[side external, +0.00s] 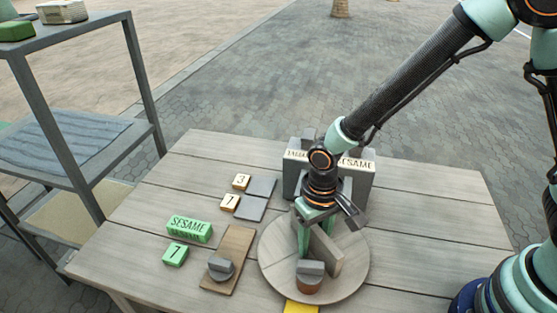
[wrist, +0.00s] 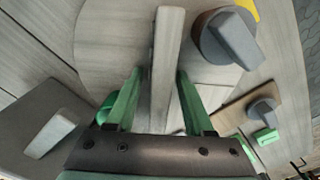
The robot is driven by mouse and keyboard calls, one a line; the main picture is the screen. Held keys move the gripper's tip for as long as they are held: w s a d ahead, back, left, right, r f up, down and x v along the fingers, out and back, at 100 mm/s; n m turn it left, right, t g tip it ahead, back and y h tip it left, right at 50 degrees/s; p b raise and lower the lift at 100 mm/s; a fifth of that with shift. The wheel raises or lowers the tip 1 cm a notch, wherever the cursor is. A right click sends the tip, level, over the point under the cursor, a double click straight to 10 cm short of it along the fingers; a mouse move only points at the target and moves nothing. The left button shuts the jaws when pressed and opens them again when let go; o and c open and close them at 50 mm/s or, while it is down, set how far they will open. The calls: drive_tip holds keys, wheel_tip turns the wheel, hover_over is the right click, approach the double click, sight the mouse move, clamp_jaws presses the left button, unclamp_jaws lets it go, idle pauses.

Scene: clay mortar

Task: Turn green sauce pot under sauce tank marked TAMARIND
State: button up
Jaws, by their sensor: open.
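A round wooden turntable (side external: 277,262) carries an upright bar (side external: 327,250) across its top; the bar also shows in the wrist view (wrist: 168,60). My gripper (wrist: 160,88) points down over the turntable, open, with one green finger on each side of the bar and gaps between. A brown pot with a grey-handled lid (side external: 310,278) stands at the turntable's front edge. Grey sauce tanks (side external: 357,181) stand behind my gripper; one label reads SESAME, the left one is partly hidden and I cannot read it fully. A green rounded piece (wrist: 107,108) shows beside my left finger; I cannot tell whether it is the green pot.
A yellow marker (side external: 301,308) lies at the turntable's front. Left of it are a brown board (side external: 235,247) with a grey-topped knob (side external: 220,268), a green SESAME block (side external: 189,228), a green 7 tile (side external: 175,254), and tiles 3 (side external: 241,181) and 7 (side external: 229,203). The table's right side is clear.

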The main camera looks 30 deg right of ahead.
clamp_jaws()
idle(1.4)
